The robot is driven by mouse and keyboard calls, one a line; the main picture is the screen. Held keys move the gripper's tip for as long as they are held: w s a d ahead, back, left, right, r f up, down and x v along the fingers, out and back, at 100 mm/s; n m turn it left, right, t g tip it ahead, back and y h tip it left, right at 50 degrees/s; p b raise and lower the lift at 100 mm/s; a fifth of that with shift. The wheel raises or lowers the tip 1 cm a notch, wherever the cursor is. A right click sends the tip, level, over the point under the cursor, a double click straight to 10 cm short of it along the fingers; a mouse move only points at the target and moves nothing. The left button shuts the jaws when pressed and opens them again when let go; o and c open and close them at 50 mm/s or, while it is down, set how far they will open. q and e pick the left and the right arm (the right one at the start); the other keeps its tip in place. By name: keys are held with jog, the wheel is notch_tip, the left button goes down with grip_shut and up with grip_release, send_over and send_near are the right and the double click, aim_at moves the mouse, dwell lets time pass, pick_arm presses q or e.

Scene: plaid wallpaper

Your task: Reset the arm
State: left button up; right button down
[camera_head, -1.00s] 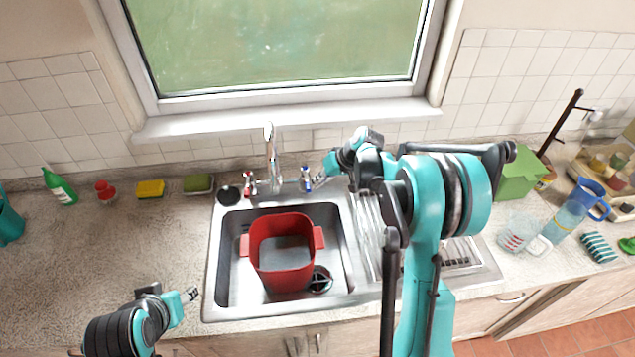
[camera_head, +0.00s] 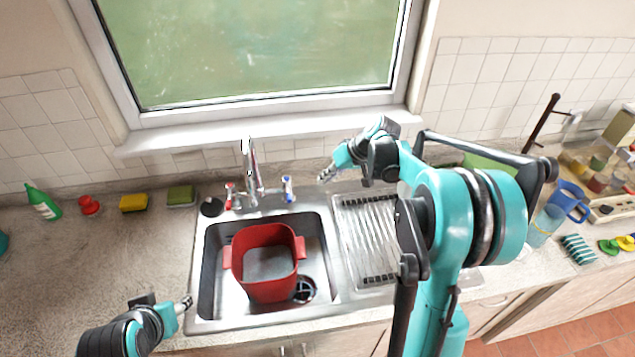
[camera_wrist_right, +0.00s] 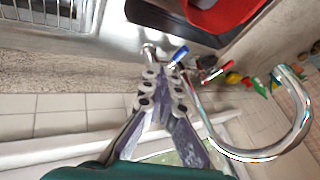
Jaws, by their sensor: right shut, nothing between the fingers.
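My right gripper (camera_head: 327,174) is shut and empty, held in the air to the right of the blue tap handle (camera_head: 287,189). In the right wrist view the closed fingers (camera_wrist_right: 160,77) point toward the tap area, with the blue handle (camera_wrist_right: 180,55) just beyond the tips. I cannot tell from this view whether they touch it. My right arm's teal upper links cover the right part of the counter in the head view. My left gripper (camera_head: 186,304) is at the lower left, by the sink's front left corner. It is too small to tell its finger state.
A red pot (camera_head: 265,284) stands in the sink basin (camera_head: 212,275). The faucet (camera_head: 251,165) rises behind it, with a red handle (camera_head: 229,196). Sponges (camera_head: 133,203), a green bottle (camera_head: 42,202) and a blue pitcher (camera_head: 570,202) line the counter. The counter left of the sink is mostly clear.

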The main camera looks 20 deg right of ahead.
jog(key=s+a+h+b, duration=0.3)
jog(key=s+a+b, duration=0.25)
jog(key=s, duration=0.65)
jog(key=s+a+f+t+h+b, duration=0.2)
jog(key=s+f+b, duration=0.3)
jog(key=s, duration=0.9)
notch_tip(320, 180, down, 2)
jog(key=shift+s+a+f+m+t, duration=0.2)
jog(key=shift+m+t, duration=0.1)
jog(key=shift+t, duration=0.1)
